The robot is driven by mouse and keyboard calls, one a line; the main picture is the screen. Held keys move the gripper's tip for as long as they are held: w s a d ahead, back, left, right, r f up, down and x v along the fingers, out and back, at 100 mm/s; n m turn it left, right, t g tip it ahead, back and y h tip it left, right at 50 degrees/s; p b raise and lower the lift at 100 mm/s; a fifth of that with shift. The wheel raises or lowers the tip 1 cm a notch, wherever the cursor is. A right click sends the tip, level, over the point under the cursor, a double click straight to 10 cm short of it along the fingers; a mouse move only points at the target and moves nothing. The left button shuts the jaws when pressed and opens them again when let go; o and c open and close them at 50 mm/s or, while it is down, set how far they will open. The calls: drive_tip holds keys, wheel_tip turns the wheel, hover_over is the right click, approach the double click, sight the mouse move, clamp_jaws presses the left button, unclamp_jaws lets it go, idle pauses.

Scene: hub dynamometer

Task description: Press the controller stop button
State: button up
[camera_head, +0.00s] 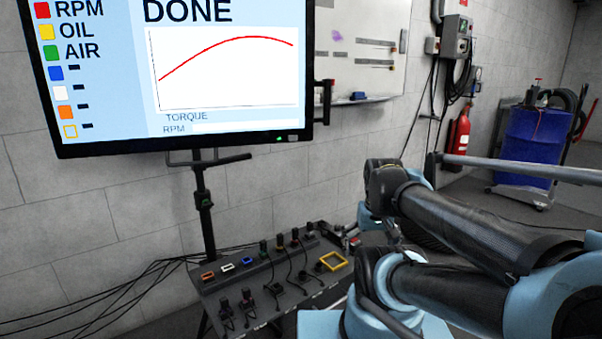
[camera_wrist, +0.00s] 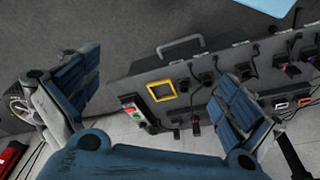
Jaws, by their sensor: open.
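The controller (camera_wrist: 133,107) is a small pale box with a red button (camera_wrist: 129,110) and a green button (camera_wrist: 138,118). It shows in the wrist view at the left end of the dark connector panel (camera_wrist: 125,80), beside a yellow square frame (camera_wrist: 161,91). My gripper (camera_wrist: 160,75) is open, its blue padded fingers spread wide with nothing between them. The controller appears between the fingers in the picture, apart from both. In the head view, the panel (camera_head: 248,307) stands below the monitor, and my arm hides most of its right end. I cannot make out the gripper clearly there.
The monitor (camera_head: 228,70) reads DONE above a torque curve. Several plugs and cables (camera_head: 275,290) rise from the panel. A metal handle (camera_wrist: 181,44) stands along one panel edge. Black cables (camera_head: 130,280) run along the wall. A blue drum cart (camera_head: 532,145) stands far right.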

drive_tip(key=c, duration=1.2)
drive_tip(key=shift+w+f, duration=0.25)
drive_tip(key=shift+w, duration=0.3)
drive_tip(key=c, duration=1)
drive_tip(key=shift+s, duration=0.1)
clamp_jaws()
